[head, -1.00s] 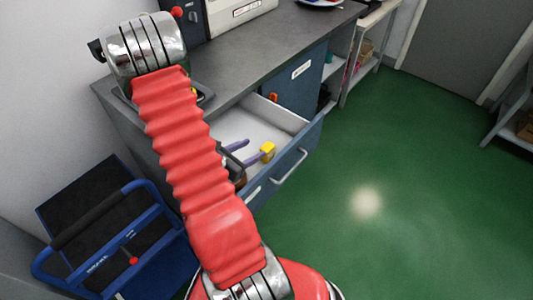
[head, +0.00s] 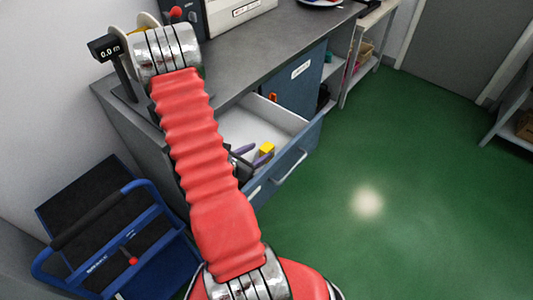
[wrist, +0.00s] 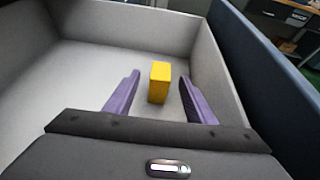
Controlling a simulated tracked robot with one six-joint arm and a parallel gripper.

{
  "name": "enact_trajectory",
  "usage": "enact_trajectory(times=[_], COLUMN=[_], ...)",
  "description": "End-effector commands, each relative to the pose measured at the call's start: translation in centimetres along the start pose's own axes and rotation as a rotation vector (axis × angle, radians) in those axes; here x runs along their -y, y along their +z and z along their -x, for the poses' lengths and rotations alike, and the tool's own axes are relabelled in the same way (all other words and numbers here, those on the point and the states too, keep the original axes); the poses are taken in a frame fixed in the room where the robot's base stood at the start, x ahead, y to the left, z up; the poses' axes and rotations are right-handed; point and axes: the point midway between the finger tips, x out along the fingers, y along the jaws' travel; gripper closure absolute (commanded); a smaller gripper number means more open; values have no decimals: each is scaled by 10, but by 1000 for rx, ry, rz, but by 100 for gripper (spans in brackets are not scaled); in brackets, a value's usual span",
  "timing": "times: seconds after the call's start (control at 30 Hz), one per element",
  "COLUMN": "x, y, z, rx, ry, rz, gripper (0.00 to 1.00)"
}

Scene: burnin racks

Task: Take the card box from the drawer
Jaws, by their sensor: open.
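A small yellow card box (head: 266,149) stands upright on the pale floor of the open drawer (head: 290,170). In the wrist view the box (wrist: 159,84) shows between the two purple fingers of my gripper (wrist: 160,77). The fingers are apart, with a gap on each side of the box, and no contact shows. In the head view my gripper (head: 253,155) is inside the drawer close to the box, partly hidden by my red arm. The drawer walls (wrist: 130,18) surround the gripper.
The grey worktop (head: 255,55) lies above the drawer. A blue step or cart (head: 110,245) stands at the lower left. A shelf (head: 365,50) stands beyond the cabinet. The green floor at the right is clear.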

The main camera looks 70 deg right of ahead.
Motion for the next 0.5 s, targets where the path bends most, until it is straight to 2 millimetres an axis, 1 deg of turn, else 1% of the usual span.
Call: enact_trajectory(times=[0.3,0.37,0.5], x=[0,0,1], y=[0,0,1], z=[-1,-4,-18], rx=[0,0,1], ry=[0,0,-2], rz=[0,-1,-2], gripper=[50,50,50])
